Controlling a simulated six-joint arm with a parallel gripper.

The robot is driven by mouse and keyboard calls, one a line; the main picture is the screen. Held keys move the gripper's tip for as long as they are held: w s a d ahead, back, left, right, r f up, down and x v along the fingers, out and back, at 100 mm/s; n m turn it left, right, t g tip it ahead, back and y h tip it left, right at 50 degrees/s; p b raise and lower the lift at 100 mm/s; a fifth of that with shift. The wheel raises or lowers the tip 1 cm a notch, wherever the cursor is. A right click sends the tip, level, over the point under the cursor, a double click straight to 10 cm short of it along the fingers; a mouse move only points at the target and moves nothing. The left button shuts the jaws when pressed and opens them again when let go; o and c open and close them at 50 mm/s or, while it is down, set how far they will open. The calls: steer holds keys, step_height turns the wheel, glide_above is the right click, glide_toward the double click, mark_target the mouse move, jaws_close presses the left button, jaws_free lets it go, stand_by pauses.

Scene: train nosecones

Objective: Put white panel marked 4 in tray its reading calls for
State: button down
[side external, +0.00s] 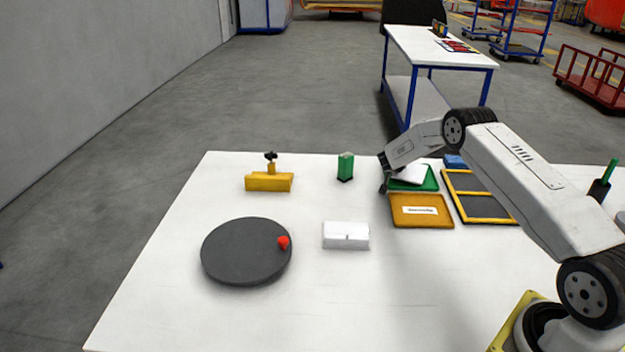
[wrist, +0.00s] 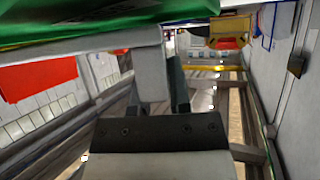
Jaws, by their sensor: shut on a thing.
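A white panel (side external: 411,174) lies tilted at the green tray (side external: 431,183), partly hidden by my wrist. Its number cannot be read. My gripper (side external: 385,184) is at the green tray's left edge, shut on the white panel. I cannot tell whether the panel touches the tray floor. In the wrist view, the fingers (wrist: 162,78) are seen close up, with a pale slab (wrist: 85,46) and a green surface above them. An orange tray (side external: 400,223) with a white label stands in front of the green one; the label is too small to read.
A yellow-framed dark tray (side external: 448,187) is to the right, with a blue object (side external: 455,161) behind. A green block (side external: 346,166), yellow fixture (side external: 269,182), white box (side external: 346,240) and grey disc (side external: 238,258) with a red piece (side external: 283,242) stand leftward. The front table is clear.

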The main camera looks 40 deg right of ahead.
steer(key=shift+s+a+f, duration=0.1)
steer(key=shift+s+f, duration=0.1)
steer(key=shift+f, duration=0.25)
steer(key=c, duration=0.6)
jaws_free()
steer(key=shift+f, duration=0.15)
steer(key=shift+a+r, duration=0.1)
steer(key=shift+r, duration=0.55)
steer(key=shift+v, duration=1.05)
steer(key=shift+r+v, duration=0.15)
steer(key=shift+v, duration=2.3)
steer(key=shift+r+v, duration=0.1)
steer(key=shift+v, duration=2.3)
steer(key=shift+w, duration=0.1)
